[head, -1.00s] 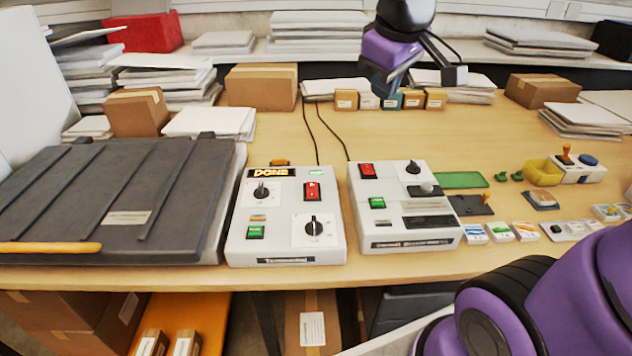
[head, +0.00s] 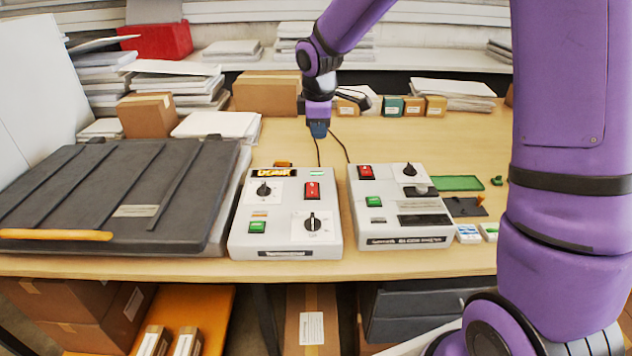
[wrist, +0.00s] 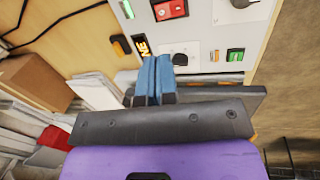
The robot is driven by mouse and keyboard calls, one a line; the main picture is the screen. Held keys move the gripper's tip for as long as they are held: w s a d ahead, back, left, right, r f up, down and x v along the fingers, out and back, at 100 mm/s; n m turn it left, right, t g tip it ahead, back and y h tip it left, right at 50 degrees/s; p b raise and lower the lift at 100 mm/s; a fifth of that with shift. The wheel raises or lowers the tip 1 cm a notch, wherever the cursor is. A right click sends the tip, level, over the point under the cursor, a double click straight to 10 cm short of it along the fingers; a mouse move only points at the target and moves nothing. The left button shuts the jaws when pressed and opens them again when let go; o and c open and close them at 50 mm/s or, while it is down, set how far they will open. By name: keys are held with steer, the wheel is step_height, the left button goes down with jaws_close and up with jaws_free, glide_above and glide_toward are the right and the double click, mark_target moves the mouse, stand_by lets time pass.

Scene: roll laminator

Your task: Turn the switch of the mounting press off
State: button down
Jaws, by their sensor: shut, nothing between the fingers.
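The mounting press is a wide dark ribbed platen (head: 110,195) with an orange-yellow front handle at the left of the bench. Beside it is a light grey control box (head: 275,218) with a lit orange display (head: 275,172), a green lamp, two black knobs and a green button (head: 257,227). Its red rocker switch (head: 312,190) is at the upper right; the switch also shows at the top of the wrist view (wrist: 170,9). I cannot tell its position. My gripper (head: 318,130) is shut and empty, with blue fingers, above the bench behind the box and apart from the switch.
A second grey box (head: 400,225) stands just right, with its own red switch (head: 365,171) and black knob. Dark cables run behind both boxes. Small cartons (head: 413,105) and paper stacks line the back. A green tray (head: 458,183) lies at the right.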

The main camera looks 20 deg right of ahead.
mark_target(315, 188)
steer(key=shift+w+a+f+n, duration=0.25)
steer(key=shift+w+f, duration=0.1)
steer(key=shift+f, duration=0.35)
steer(key=shift+w+a+f+n, duration=0.15)
steer(key=shift+w+f+n, duration=0.15)
steer(key=shift+f, duration=0.35)
steer(key=f, duration=0.4)
steer(key=w+f, duration=0.1)
steer(key=f, duration=0.4)
steer(key=w+f, duration=0.1)
steer(key=f, duration=0.3)
steer(key=shift+d+f, duration=0.35)
steer(key=shift+f, duration=0.05)
steer(key=shift+f, duration=0.1)
steer(key=shift+w+f+g, duration=0.1)
steer(key=shift+w+g, duration=0.05)
steer(key=shift+g, duration=0.15)
steer(key=shift+s+a+r, duration=0.2)
steer(key=shift+s, duration=0.6)
